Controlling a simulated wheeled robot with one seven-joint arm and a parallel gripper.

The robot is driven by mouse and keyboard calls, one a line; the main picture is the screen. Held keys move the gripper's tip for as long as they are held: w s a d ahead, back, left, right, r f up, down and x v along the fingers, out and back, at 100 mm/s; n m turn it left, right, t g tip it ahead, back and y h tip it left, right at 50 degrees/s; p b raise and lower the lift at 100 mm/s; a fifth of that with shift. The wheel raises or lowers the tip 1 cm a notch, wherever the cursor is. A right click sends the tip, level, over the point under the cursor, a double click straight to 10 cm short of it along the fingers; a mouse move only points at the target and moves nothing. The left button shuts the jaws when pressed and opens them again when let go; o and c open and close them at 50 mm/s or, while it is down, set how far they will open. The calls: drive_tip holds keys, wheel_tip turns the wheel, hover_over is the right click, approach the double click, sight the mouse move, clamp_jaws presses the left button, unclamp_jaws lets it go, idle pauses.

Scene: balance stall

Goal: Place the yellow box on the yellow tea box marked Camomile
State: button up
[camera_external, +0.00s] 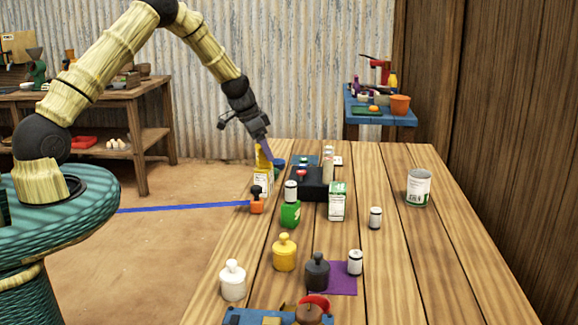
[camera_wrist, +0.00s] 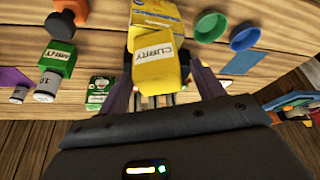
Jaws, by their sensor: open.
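The yellow box (camera_wrist: 158,72), labelled CURRY, is between the fingers of my gripper (camera_wrist: 163,92) in the wrist view. My gripper is open, with a finger on either side of it. Right beyond it is a larger yellow box with blue print (camera_wrist: 155,14), likely the tea box; its marking is not readable. In the external view the yellow box (camera_external: 263,158) appears on top of the pale tea box (camera_external: 262,183), upright at the table's left edge. My gripper (camera_external: 264,145) is just above and around it. Whether the boxes fully touch is hard to tell.
A black tray (camera_external: 312,185) and a green-white box (camera_external: 337,201) are to the right. Green (camera_wrist: 210,27) and blue (camera_wrist: 245,39) round lids lie nearby. The table's right side is mostly free.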

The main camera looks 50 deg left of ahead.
drive_tip(key=b+v, duration=0.1)
drive_tip(key=v, duration=1)
drive_tip(key=shift+s+f, duration=0.1)
drive_tip(key=shift+s, duration=0.05)
drive_tip(key=s+d+n+y, duration=0.1)
drive_tip(key=s+d, duration=0.4)
drive_tip(key=s, duration=0.8)
drive_tip(key=s+d+n+g, duration=0.1)
drive_tip(key=s+d+n, duration=0.2)
drive_tip(key=s, duration=1)
drive_tip(key=shift+s+d+n+y, duration=0.3)
drive_tip(key=shift+s+d+y, duration=0.1)
drive_tip(key=shift+d, duration=0.6)
